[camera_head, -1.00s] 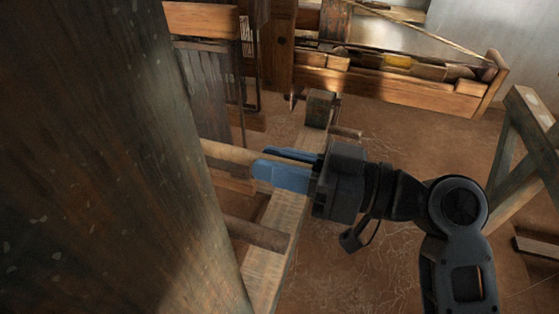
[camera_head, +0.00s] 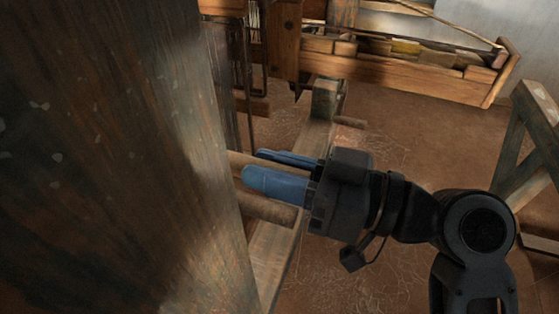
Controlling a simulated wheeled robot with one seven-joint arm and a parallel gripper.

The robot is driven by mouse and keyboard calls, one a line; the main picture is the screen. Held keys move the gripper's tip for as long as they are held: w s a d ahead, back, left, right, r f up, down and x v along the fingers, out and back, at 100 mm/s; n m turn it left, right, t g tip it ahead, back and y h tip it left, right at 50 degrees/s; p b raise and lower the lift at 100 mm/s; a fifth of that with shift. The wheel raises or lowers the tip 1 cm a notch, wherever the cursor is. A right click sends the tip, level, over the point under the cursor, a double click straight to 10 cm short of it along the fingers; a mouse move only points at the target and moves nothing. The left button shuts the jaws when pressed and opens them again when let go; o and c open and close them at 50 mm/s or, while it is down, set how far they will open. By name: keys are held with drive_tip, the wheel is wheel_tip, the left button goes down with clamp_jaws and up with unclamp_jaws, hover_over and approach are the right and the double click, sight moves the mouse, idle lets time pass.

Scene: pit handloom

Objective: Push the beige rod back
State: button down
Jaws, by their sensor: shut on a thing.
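A beige rod (camera_head: 238,165) comes out from behind the big dark wooden post and runs to my gripper. My gripper (camera_head: 258,167) has blue fingers and is shut on this rod; the fingers hide the gripped part. Only a short length of the rod shows between the post and the fingertips. A second round rod (camera_head: 268,209) lies just below, across the wooden beam (camera_head: 270,262), close beneath the lower blue finger. I cannot tell whether the finger touches it.
The dark post (camera_head: 110,150) fills the left side, close to my fingertips. A wooden tray-like bar (camera_head: 420,80) with coloured pieces lies at the back. A trestle leg (camera_head: 535,125) stands at right. Bare brown floor (camera_head: 400,140) is open between them.

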drive_tip(key=shift+s+a, duration=0.1)
drive_tip(key=shift+s, duration=0.1)
drive_tip(key=c, duration=1)
unclamp_jaws()
drive_tip(key=shift+o, duration=0.2)
drive_tip(key=shift+r, duration=0.1)
